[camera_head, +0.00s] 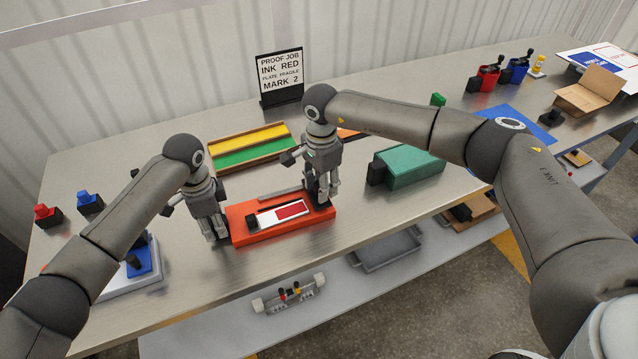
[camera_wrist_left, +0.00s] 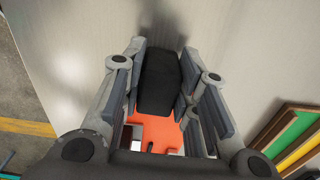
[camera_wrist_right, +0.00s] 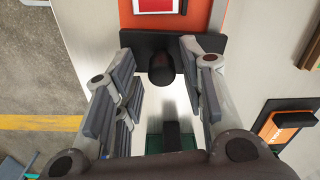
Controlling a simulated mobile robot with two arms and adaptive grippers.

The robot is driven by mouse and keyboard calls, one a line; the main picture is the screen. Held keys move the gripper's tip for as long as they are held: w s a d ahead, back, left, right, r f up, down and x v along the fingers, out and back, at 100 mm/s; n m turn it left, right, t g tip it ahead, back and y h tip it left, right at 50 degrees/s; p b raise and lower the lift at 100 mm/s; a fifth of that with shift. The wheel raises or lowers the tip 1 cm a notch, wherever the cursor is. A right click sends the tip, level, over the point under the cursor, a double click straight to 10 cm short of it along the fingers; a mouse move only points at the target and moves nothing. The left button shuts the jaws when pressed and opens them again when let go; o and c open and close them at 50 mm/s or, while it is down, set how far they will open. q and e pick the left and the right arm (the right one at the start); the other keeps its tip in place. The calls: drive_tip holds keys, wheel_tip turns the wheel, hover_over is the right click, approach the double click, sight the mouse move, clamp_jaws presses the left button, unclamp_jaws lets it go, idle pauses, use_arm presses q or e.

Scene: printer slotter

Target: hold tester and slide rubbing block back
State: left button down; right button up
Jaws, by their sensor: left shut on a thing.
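The orange tester (camera_head: 243,239) lies on the bench with a white card carrying a red patch (camera_head: 292,210) on top. My left gripper (camera_head: 214,238) is at its left end. In the left wrist view its fingers close on the tester's black end grip (camera_wrist_left: 158,80). At the right end, the right wrist view shows a wide black block (camera_wrist_right: 135,41) across the orange base, with a round black knob (camera_wrist_right: 161,70). This looks like the rubbing block. My right gripper (camera_head: 322,203) hangs there, fingers apart on either side of the knob with gaps visible. The head view mostly hides the block.
A wooden tray with yellow and green strips (camera_head: 250,139) lies behind the tester. A green block with a black end (camera_head: 412,167) stands to its right. The bench's front edge is close to the tester.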

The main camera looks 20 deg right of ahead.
use_arm(q)
drive_tip(key=shift+f, duration=0.1)
use_arm(e)
drive_tip(key=shift+a, duration=0.15)
drive_tip(key=shift+r, duration=0.15)
wheel_tip(320, 180, up, 12)
idle(0.3)
use_arm(q)
drive_tip(key=c, duration=1.1)
unclamp_jaws()
use_arm(e)
drive_tip(key=shift+f, duration=0.2)
use_arm(q)
drive_tip(key=shift+o, duration=0.2)
